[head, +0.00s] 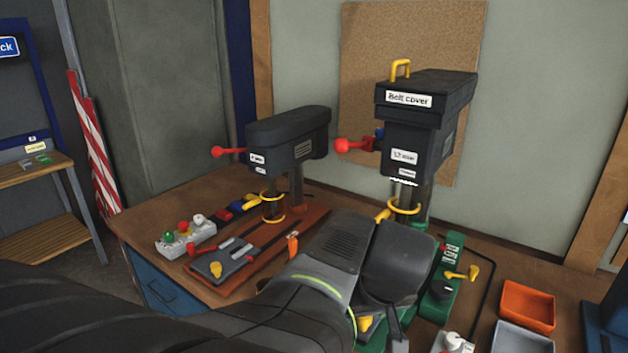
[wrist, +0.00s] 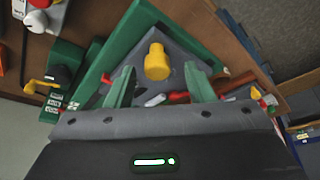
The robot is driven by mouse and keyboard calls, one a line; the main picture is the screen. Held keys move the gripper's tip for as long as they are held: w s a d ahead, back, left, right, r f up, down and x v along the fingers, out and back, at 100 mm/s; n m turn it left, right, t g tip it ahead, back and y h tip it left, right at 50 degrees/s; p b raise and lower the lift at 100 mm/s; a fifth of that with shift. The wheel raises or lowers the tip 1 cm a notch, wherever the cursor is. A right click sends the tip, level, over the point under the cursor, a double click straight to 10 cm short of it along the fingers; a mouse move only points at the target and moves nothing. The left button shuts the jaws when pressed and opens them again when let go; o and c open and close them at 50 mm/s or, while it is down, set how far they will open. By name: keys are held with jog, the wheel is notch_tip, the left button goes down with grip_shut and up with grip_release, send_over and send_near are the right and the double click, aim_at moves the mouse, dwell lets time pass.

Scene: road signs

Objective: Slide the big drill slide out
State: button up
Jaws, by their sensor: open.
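The big drill (head: 405,150) stands on the bench, dark grey with a "Belt cover" label and a green base. Its grey slide plate (wrist: 181,46) shows in the wrist view inside a green frame (wrist: 128,30), with a yellow knob (wrist: 157,62) standing on it. My gripper (wrist: 160,84) is open, its two green fingers on either side of the knob and apart from it in the picture. Whether the fingers are down at the knob's height I cannot tell. In the head view my arm hides the fingers and most of the slide.
A smaller drill (head: 290,140) on a brown base stands to the left, with its own grey plate (head: 222,262). A switch box (head: 186,236) is by the left edge. An orange tray (head: 527,305) and a grey tray (head: 521,338) lie at the right.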

jog(key=v, duration=1.3)
jog(key=shift+f, duration=0.15)
jog(key=x, duration=1.3)
jog(key=shift+w+f, duration=0.15)
jog(key=shift+f, duration=0.15)
jog(key=shift+w+d, duration=0.1)
jog(key=shift+w, duration=0.1)
